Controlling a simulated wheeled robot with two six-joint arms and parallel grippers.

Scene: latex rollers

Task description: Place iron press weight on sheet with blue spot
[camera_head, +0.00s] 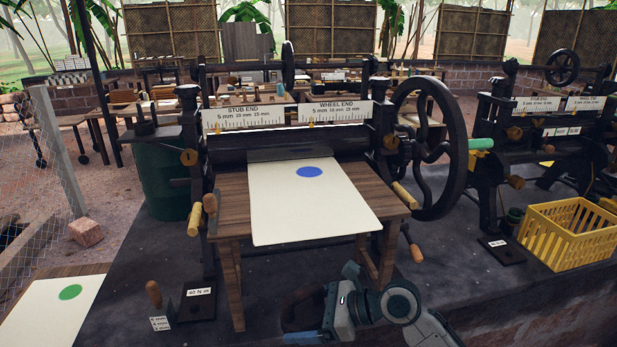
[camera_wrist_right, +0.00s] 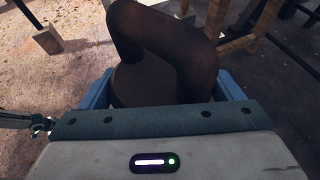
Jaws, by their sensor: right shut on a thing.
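A white sheet with a blue spot (camera_head: 309,171) lies on the wooden table (camera_head: 228,187) in front of the roller press, its far edge at the rollers. My right gripper (camera_head: 312,325) is low at the bottom centre of the head view, in front of the table and away from the sheet. In the right wrist view, its blue fingers are shut on a dark iron press weight (camera_wrist_right: 160,55) with a thick looped handle. The weight shows only as a dark shape in the head view (camera_head: 301,307). My left gripper is not in view.
The press has a large black handwheel (camera_head: 428,148) at its right. A sheet with a green spot (camera_head: 70,292) lies at lower left. A plate labelled 40 (camera_head: 197,304) and a wooden-handled gauge (camera_head: 155,296) stand left of the table. A yellow crate (camera_head: 568,240) stands right.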

